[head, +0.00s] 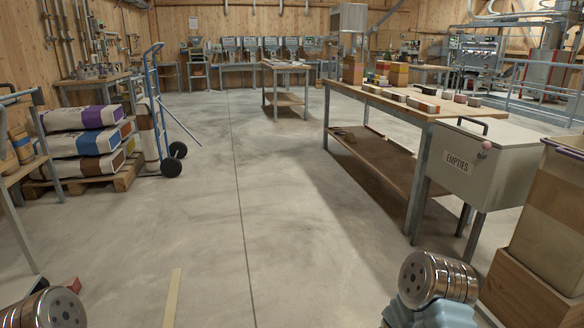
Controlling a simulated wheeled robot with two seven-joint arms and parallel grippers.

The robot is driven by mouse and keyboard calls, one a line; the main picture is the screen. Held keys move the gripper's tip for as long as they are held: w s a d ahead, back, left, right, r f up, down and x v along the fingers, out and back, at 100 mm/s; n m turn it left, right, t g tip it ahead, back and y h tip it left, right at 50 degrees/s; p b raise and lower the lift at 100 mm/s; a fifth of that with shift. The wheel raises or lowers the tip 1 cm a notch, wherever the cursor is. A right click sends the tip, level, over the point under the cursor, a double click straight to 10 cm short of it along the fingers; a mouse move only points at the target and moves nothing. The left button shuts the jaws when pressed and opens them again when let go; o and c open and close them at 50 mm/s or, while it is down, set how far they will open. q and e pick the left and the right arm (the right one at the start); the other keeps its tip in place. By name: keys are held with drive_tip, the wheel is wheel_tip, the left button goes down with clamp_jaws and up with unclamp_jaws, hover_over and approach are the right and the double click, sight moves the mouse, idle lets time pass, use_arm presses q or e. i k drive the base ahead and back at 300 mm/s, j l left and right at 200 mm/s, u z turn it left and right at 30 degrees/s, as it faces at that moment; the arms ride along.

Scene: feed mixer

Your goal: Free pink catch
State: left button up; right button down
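A small pink knob (486,145) sits at the upper front edge of a pale grey lidded bin (515,177) labelled EMPTIES, at the right. It looks like the pink catch; its exact shape is too small to tell. The bin's lid is down, with a dark bar handle (461,122) near its left side. Metal joints of my arms show at the bottom left and bottom right corners. Neither gripper is in view, and nothing of mine touches the bin.
A long wooden workbench (393,103) with several coloured blocks stands behind the bin. Stacked brown boxes (545,215) stand at the right edge. Filled sacks (82,143) on a pallet and a blue hand truck (154,95) are at left. The middle concrete floor (230,200) is clear.

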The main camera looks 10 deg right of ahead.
sight(485, 145)
drive_tip(key=i+l+z, duration=0.15)
drive_tip(key=i+z, duration=0.2)
drive_tip(key=i, duration=0.2)
drive_tip(key=i+z, duration=0.35)
drive_tip(key=i, duration=0.25)
drive_tip(key=i+j+z, duration=0.35)
drive_tip(key=i, duration=0.2)
drive_tip(key=i+j+z, duration=0.2)
drive_tip(key=i+z, duration=0.15)
drive_tip(key=i, duration=0.2)
drive_tip(key=i+j+z, duration=0.25)
drive_tip(key=i+z, duration=0.2)
drive_tip(key=i, duration=0.15)
drive_tip(key=i+j+z, duration=0.5)
drive_tip(key=i+l, duration=0.05)
drive_tip(key=i, duration=0.05)
